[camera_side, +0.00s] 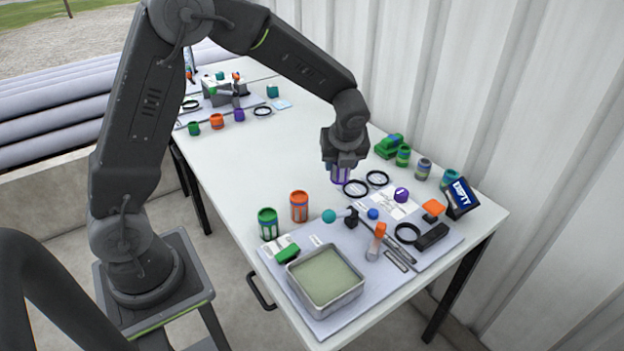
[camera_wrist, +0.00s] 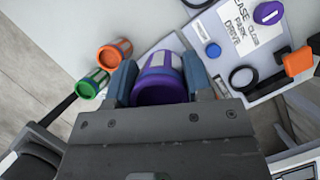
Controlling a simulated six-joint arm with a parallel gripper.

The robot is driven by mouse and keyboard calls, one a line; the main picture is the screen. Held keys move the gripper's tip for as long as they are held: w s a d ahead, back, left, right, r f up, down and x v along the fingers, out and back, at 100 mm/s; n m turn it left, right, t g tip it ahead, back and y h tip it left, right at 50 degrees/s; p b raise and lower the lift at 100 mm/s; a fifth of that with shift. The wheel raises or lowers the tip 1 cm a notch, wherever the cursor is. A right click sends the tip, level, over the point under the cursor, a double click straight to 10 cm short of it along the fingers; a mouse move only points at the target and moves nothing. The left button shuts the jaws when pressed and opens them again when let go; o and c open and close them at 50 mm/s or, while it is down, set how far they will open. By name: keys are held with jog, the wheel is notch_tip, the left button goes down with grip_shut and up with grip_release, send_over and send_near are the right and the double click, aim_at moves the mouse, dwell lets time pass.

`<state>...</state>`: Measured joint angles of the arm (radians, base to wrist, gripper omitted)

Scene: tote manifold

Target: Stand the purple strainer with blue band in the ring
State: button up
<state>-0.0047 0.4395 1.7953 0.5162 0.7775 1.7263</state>
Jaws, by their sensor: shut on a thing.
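My gripper (camera_side: 345,160) is shut on the purple strainer (camera_side: 341,175) and holds it upright over the white table. In the wrist view, the strainer (camera_wrist: 160,82) sits between the two fingers of my gripper (camera_wrist: 158,85), with its open mouth toward the camera. A pale patch shows on its side; I cannot make out a blue band. Two black rings lie close to the strainer in the side view: a nearer ring (camera_side: 356,188) and a farther ring (camera_side: 377,178). Another black ring (camera_side: 407,233) lies on the grey mat and shows in the wrist view (camera_wrist: 243,78).
A green container (camera_side: 268,224) and an orange container (camera_side: 299,206) stand left of the grey mat (camera_side: 345,240). A metal tray (camera_side: 325,280) sits at its front. A dark blue box (camera_side: 461,198) and several containers line the back right. The table's middle left is clear.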

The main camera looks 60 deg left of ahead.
jog(key=w+a+f+n+g, duration=0.1)
jog(key=w+a+f+n, duration=0.3)
jog(key=w, duration=0.6)
jog(key=shift+m, duration=0.6)
jog(key=shift+d+f+x, duration=0.1)
jog(key=shift+d+x, duration=0.1)
jog(key=shift+x, duration=1.1)
jog(key=shift+d+f+x, duration=0.1)
jog(key=shift+d+x, duration=0.15)
jog(key=shift+x, duration=1)
jog(key=shift+d+f+x, duration=0.1)
jog(key=shift+d+x, duration=0.1)
jog(key=shift+x, duration=1.1)
jog(key=shift+s, duration=0.2)
jog(key=o, duration=1)
